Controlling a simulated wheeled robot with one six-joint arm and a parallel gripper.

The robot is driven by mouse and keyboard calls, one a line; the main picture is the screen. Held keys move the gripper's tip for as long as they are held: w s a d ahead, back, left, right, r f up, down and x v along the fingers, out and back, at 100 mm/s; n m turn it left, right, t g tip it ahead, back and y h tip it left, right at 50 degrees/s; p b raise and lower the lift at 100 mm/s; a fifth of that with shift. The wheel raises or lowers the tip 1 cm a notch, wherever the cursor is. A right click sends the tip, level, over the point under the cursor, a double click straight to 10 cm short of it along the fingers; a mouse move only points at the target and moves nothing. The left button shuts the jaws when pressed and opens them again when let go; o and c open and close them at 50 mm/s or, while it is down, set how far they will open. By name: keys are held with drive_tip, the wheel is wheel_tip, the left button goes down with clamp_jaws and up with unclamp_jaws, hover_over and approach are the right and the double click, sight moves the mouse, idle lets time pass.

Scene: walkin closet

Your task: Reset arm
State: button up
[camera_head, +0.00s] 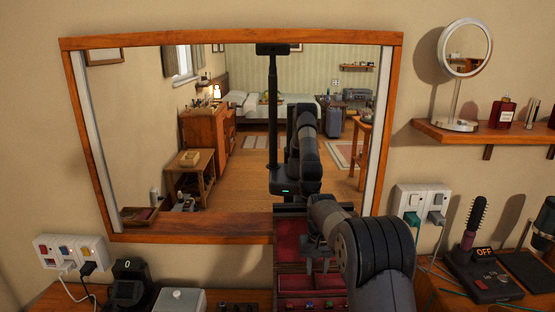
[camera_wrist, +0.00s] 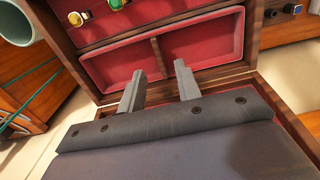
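My gripper (camera_head: 317,268) is at the front of the mirror, over an open wooden jewelry box (camera_head: 290,285) with red lining. In the wrist view, the two grey fingers of my gripper (camera_wrist: 161,73) stand apart with nothing between them. They point toward the red-lined compartments of the jewelry box (camera_wrist: 203,43). I cannot tell whether the fingertips touch the box. My forearm hides part of the box in the head view.
A wood-framed mirror (camera_head: 235,238) stands close ahead. A shelf (camera_head: 470,134) with a round mirror (camera_head: 465,48) and a perfume bottle (camera_head: 502,114) is at right. A dark device (camera_head: 131,285) stands at left.

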sight(316, 280)
wheel_tip(316, 280, down, 5)
drive_tip(key=shift+r+p, duration=0.15)
drive_tip(key=shift+p, duration=0.2)
drive_tip(key=shift+r, duration=0.3)
